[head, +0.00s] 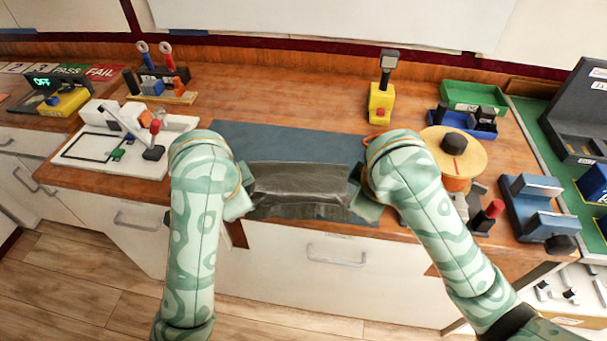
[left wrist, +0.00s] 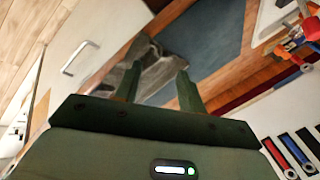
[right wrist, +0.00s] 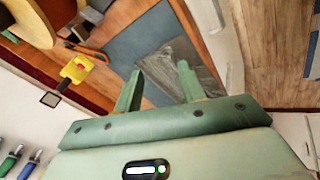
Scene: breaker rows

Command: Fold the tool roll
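The tool roll (head: 300,183) is a dark grey, creased cloth lying on the blue-grey mat (head: 290,143) at the bench's front edge. Its near part looks bent over that edge. My left gripper (head: 243,204) is at its left side and my right gripper (head: 361,203) at its right side. In the left wrist view the cloth (left wrist: 152,72) shows beyond and between the parted fingers (left wrist: 157,80). In the right wrist view the cloth (right wrist: 180,66) likewise shows past the parted fingers (right wrist: 158,80). I cannot tell whether either gripper touches it.
A white board with blocks (head: 125,135) is to the left. A yellow button post (head: 381,103) stands behind the mat. A cable spool (head: 453,155), a blue vise (head: 535,205) and a green tray (head: 474,95) stand to the right. The mat's back part is clear.

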